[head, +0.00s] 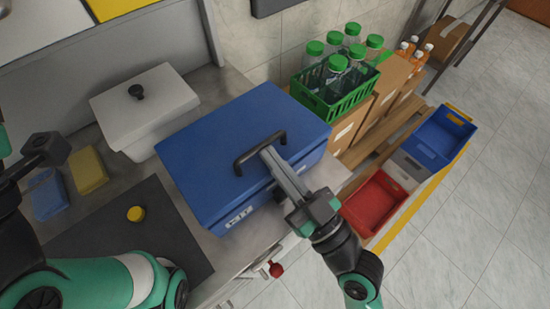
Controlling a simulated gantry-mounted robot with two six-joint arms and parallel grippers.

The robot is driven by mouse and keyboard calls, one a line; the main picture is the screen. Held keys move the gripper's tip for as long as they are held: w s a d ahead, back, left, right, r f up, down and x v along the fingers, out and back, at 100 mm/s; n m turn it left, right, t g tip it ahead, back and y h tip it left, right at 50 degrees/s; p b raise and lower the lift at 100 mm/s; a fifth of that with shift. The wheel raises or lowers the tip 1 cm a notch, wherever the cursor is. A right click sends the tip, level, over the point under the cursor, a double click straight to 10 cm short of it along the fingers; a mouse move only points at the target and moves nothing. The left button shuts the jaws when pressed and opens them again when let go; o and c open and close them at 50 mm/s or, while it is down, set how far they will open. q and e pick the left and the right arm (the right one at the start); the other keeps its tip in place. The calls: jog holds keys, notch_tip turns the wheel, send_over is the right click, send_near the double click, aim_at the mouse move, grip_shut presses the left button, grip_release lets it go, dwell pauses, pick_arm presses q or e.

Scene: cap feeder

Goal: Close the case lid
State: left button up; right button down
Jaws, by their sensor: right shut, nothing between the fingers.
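A blue case (205,190) sits on the grey counter in the middle of the head view. Its blue lid (240,120) lies over the top and looks closed; I cannot see any gap. A dark handle (243,160) stands up on the lid. My right gripper (268,153) is shut and empty, with its fingers over the lid right beside the handle. I cannot tell whether it touches the lid. My left arm is at the left edge, and its gripper (40,150) is only partly seen, away from the case.
A white lidded box (145,110) stands behind the case at left. A dark mat (150,245) with a yellow cap (135,214) lies in front. Yellow and blue pads lie at left. A green bottle crate (350,103) and red bin (372,205) stand at right.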

jog(key=r+p, duration=0.4)
jog(key=r, duration=0.1)
jog(key=shift+s+d+r+p, duration=0.1)
jog(key=shift+s+r+p, duration=0.15)
jog(key=shift+p, duration=0.1)
jog(key=s+d+f+b, duration=0.4)
jog(key=s+d+f, duration=0.1)
jog(key=s+f, duration=0.1)
jog(key=shift+s+d, duration=0.2)
jog(key=shift+s, duration=0.45)
jog(key=shift+r, duration=0.15)
